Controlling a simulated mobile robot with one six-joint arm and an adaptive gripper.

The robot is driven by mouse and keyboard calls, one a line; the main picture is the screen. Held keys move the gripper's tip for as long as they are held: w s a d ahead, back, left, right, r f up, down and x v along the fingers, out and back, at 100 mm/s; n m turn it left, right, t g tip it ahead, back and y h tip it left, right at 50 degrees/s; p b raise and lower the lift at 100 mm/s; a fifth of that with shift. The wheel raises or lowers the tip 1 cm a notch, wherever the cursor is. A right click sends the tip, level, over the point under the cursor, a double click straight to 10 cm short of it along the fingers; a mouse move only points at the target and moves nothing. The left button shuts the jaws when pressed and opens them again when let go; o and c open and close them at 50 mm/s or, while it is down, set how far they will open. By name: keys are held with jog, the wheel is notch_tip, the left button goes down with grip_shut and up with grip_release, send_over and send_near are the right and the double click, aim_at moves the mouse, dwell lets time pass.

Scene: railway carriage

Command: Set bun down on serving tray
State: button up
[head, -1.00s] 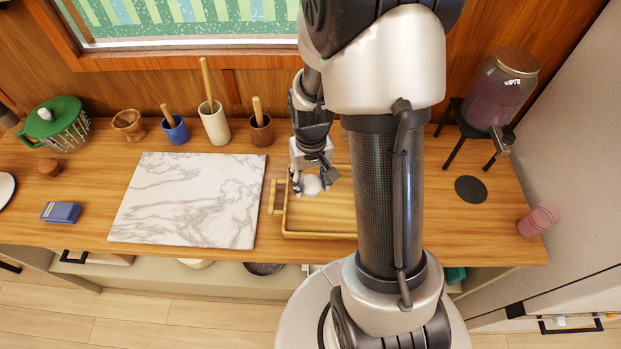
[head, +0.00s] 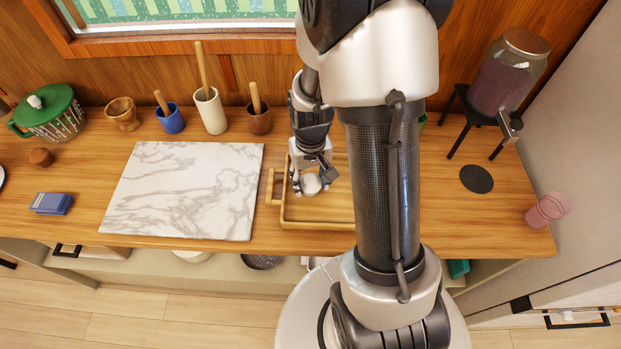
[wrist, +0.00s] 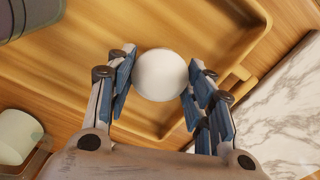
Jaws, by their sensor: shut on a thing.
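The bun (head: 311,184) is a small white round thing held between the fingers of my gripper (head: 312,178). In the wrist view the bun (wrist: 161,75) sits between the blue finger pads of my gripper (wrist: 158,85), which is shut on it. The serving tray (head: 300,222) is a wooden tray with a raised rim and a handle at its left. The bun is over the left part of the tray in the head view. The tray (wrist: 215,50) also lies behind the bun in the wrist view. I cannot tell whether the bun touches the tray floor. My arm hides the tray's right part.
A marble board (head: 185,190) lies left of the tray. Several cups with wooden handles, including a white one (head: 211,112), stand behind. A drink dispenser (head: 508,75), a dark coaster (head: 477,179) and a pink cup (head: 546,209) are at the right.

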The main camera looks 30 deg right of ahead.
jog(key=shift+f, duration=0.2)
jog(key=o, duration=1.1)
jog(key=shift+r, duration=0.1)
notch_tip(320, 180, up, 12)
jog(key=shift+f, duration=0.1)
jog(key=shift+c, duration=0.4)
grip_shut()
dwell(0.7)
dwell(1.0)
